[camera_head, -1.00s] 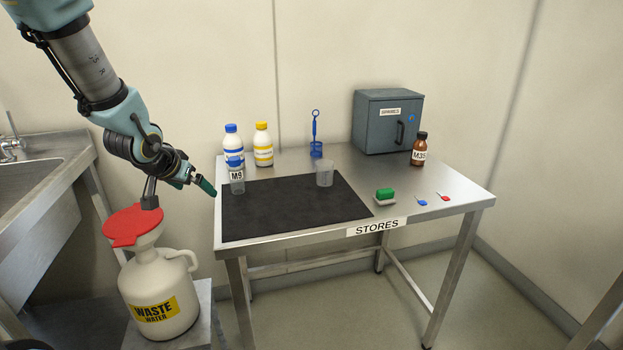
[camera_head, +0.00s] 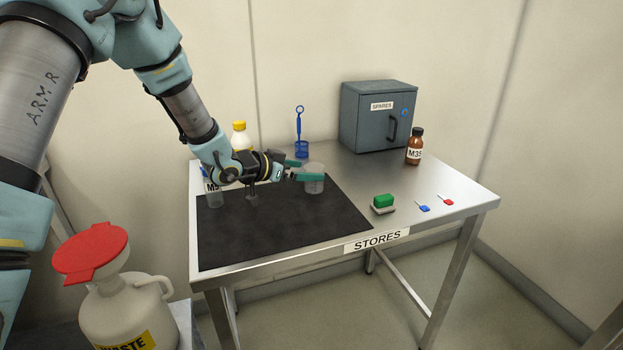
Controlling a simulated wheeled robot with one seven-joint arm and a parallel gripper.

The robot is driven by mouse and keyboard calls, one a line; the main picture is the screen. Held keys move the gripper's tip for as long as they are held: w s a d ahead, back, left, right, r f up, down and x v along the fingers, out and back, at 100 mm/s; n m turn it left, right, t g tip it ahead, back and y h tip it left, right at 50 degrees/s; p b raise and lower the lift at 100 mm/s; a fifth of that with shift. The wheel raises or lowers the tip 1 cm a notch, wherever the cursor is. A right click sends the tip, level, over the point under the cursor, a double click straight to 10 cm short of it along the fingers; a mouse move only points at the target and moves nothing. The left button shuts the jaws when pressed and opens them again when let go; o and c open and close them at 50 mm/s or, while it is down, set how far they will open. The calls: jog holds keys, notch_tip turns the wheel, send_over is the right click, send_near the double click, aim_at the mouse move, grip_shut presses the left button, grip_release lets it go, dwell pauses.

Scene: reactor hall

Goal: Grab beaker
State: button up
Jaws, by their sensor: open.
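A clear beaker (camera_head: 314,184) stands upright on the black mat (camera_head: 285,225), near the mat's back right part. My gripper (camera_head: 308,172) is open at the beaker, with its teal fingers reaching from the left; one finger shows at the back rim and one across the front. Whether the fingers touch the beaker I cannot tell. A second clear vessel labelled M9 (camera_head: 214,196) stands at the mat's left edge, partly hidden by my arm.
A yellow-capped bottle (camera_head: 239,136) and blue holder (camera_head: 301,148) stand behind. The grey SPARES cabinet (camera_head: 375,118) and brown M35 bottle (camera_head: 414,148) are at the back right. A green-topped block (camera_head: 383,203), blue tag (camera_head: 423,207) and red tag (camera_head: 446,201) lie at the right.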

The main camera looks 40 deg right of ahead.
aim_at(322, 172)
jog(key=p+x, duration=0.2)
jog(key=x, duration=0.5)
jog(key=shift+d+f, duration=0.1)
jog(key=shift+f, duration=0.05)
jog(key=c, duration=1.4)
jog(key=shift+c, duration=0.2)
